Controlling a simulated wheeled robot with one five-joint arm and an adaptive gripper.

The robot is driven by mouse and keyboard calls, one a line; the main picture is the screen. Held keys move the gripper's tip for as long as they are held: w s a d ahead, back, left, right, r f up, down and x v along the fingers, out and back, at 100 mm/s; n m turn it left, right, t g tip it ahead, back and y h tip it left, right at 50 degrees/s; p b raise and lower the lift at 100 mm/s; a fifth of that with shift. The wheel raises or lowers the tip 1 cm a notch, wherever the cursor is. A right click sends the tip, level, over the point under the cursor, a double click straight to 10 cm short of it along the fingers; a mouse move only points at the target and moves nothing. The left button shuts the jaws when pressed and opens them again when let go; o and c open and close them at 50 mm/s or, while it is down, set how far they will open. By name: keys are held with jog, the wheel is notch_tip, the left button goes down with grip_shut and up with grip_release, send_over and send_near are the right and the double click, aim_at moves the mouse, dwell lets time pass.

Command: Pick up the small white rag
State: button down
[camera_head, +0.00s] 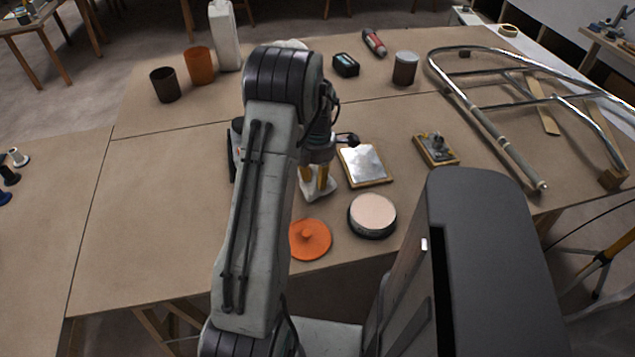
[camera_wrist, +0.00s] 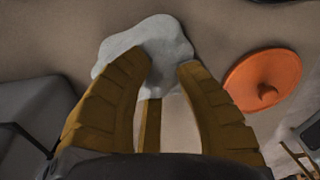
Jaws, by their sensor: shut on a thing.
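The small white rag (camera_wrist: 146,38) is a crumpled pale cloth at the top middle of the wrist view. In the head view the rag (camera_head: 318,190) shows at the table's near part, under my wrist. My gripper (camera_wrist: 165,70) has its yellow fingers shut on the rag, with the cloth spreading beyond the fingertips. In the head view my gripper (camera_head: 315,177) is partly hidden by my arm. I cannot tell whether the rag is clear of the table.
An orange lid (camera_head: 312,240) lies close by at the table's front edge, with a round pale-topped tin (camera_head: 372,214) to its right. A framed shiny plate (camera_head: 365,164) lies behind. A metal tube frame (camera_head: 490,130) fills the right side.

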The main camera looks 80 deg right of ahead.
jog(key=s+a+r, duration=0.1)
jog(key=s+r, duration=0.7)
jog(key=s, duration=0.3)
jog(key=shift+s+a+r, duration=0.2)
jog(key=shift+s+a, duration=0.1)
jog(key=shift+a, duration=0.05)
